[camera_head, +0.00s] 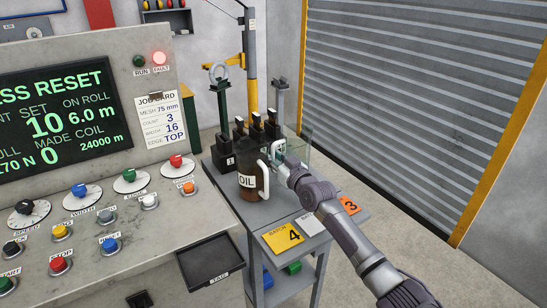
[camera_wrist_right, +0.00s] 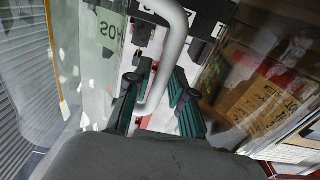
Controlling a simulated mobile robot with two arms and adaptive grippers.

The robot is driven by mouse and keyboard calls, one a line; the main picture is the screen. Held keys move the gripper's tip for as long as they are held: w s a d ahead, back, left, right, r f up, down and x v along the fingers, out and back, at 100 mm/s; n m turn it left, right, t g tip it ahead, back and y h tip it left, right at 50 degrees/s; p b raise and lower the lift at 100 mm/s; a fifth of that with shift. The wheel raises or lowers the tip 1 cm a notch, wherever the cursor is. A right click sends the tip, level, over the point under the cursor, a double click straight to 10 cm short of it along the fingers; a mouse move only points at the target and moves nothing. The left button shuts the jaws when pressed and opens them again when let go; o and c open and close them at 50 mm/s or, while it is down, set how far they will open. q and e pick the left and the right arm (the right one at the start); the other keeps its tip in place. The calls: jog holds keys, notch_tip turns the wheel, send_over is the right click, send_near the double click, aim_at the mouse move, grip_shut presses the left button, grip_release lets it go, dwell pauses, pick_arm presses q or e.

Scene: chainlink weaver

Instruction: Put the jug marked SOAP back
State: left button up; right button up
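The SOAP jug (camera_head: 299,148) is clear and stands behind and right of the brown OIL jug (camera_head: 250,182) in the head view. In the right wrist view, the SOAP jug (camera_wrist_right: 103,45) fills the upper left, with its dark lettering partly readable. Its pale handle (camera_wrist_right: 172,45) passes between the fingers of my right gripper (camera_wrist_right: 160,92), which look closed on it. In the head view my right gripper (camera_head: 281,160) is partly hidden at the handle, just right of the OIL jug. Whether the SOAP jug touches the cart is hidden. My left gripper is out of view.
The grey cart (camera_head: 262,215) carries a yellow BATCH 4 card (camera_head: 283,237), an orange 3 card (camera_head: 349,205) and black holders (camera_head: 224,158) at the back. The control console (camera_head: 150,225) borders it on the left. A roller shutter (camera_head: 420,100) is at the right.

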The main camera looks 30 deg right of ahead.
jog(key=shift+r, duration=0.15)
jog(key=shift+s, duration=0.25)
jog(key=s+d, duration=0.1)
jog(key=s, duration=1)
jog(key=shift+s, duration=0.25)
